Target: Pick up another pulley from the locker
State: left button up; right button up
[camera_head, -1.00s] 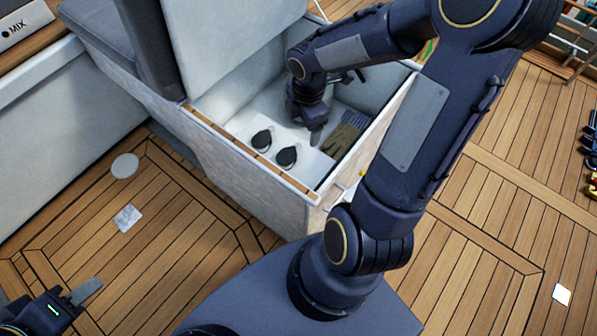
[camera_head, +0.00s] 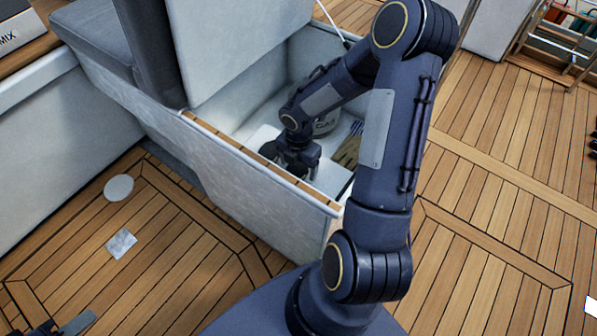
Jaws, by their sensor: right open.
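The open locker (camera_head: 225,138) has a wooden front rim and a pale inside. My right arm reaches over its right end. My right gripper (camera_head: 292,168) is open, pointing down inside the locker, low over the white floor close behind the front rim. Dark shapes at the gripper are hard to separate, so the two black pulleys seen there earlier are now mostly or wholly hidden by it. I cannot tell whether the gripper touches one. My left gripper (camera_head: 72,325) shows only in part at the bottom left corner, and its opening cannot be judged.
A glove (camera_head: 348,150) and a container marked GAS (camera_head: 326,122) lie to the right of the gripper in the locker. The raised lid (camera_head: 225,50) stands behind the rim. The wooden deck (camera_head: 160,235) in front is mostly clear.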

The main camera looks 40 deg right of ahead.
jog(key=c, duration=1.1)
jog(key=shift+r, duration=0.1)
jog(key=shift+c, duration=0.2)
